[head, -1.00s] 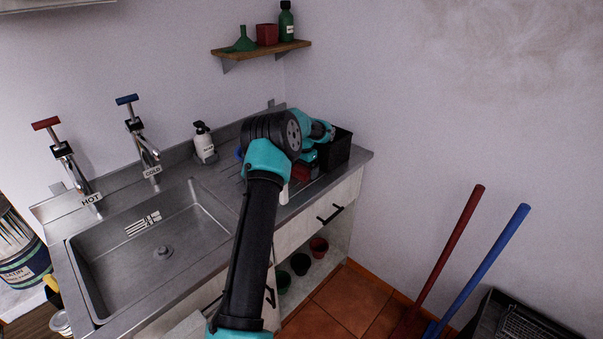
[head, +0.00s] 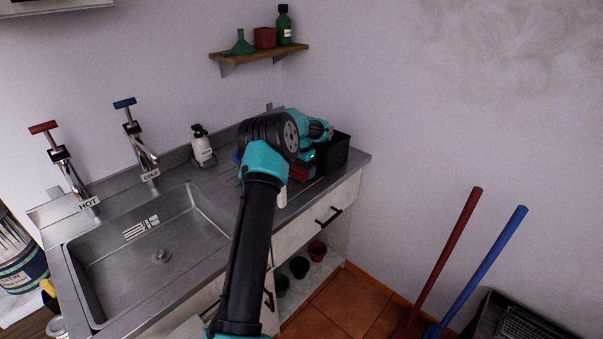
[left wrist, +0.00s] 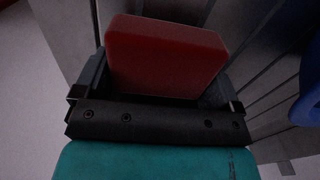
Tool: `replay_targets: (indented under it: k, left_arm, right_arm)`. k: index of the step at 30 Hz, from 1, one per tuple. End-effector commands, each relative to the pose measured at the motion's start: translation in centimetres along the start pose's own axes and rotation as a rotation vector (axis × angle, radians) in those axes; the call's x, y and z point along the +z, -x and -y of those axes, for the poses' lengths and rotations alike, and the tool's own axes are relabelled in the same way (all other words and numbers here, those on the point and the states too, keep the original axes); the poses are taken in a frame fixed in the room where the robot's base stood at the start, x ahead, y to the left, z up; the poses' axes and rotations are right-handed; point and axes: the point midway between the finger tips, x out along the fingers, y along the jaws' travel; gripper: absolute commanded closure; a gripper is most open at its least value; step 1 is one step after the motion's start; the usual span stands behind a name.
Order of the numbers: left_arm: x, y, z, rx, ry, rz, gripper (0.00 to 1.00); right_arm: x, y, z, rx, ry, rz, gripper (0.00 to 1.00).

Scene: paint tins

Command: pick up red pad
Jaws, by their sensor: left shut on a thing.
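The red pad (left wrist: 165,57) is a thick red block between the two dark fingers of my left gripper (left wrist: 155,82) in the left wrist view. The gripper is shut on it. In the head view part of the red pad (head: 299,172) shows beside my left gripper (head: 306,163), low over the counter by the black box. My own arm hides most of this spot. I cannot tell whether the pad touches the counter. My right gripper is not in view.
A black box (head: 333,153) stands close to the right of the gripper. The sink (head: 150,250) with hot and cold taps lies left, and a white soap bottle (head: 202,147) stands behind it. A blue thing (left wrist: 306,95) is at the right in the wrist view. A shelf (head: 258,52) hangs above.

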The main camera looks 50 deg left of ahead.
Motion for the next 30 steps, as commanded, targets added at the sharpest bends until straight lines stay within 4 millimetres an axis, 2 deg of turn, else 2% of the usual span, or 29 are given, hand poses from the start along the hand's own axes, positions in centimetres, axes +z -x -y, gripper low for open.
replay_targets:
  k: [9, 13, 18, 30]
  left_arm:
    - [-0.1, 5.7, -0.1, 0.000, 0.000, -0.002, 0.33]
    - [0.0, 7.5, 0.0, 0.000, 0.001, -0.002, 0.33]
    - [0.0, 8.4, 0.0, 0.001, 0.000, 0.001, 0.33]
    - [0.0, 8.5, 0.0, 0.001, 0.000, 0.001, 0.33]
  right_arm:
    - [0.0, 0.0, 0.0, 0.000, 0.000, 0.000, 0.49]
    - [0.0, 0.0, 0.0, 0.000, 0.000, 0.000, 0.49]
    - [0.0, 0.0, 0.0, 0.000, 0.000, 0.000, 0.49]
    - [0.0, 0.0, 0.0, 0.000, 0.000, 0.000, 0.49]
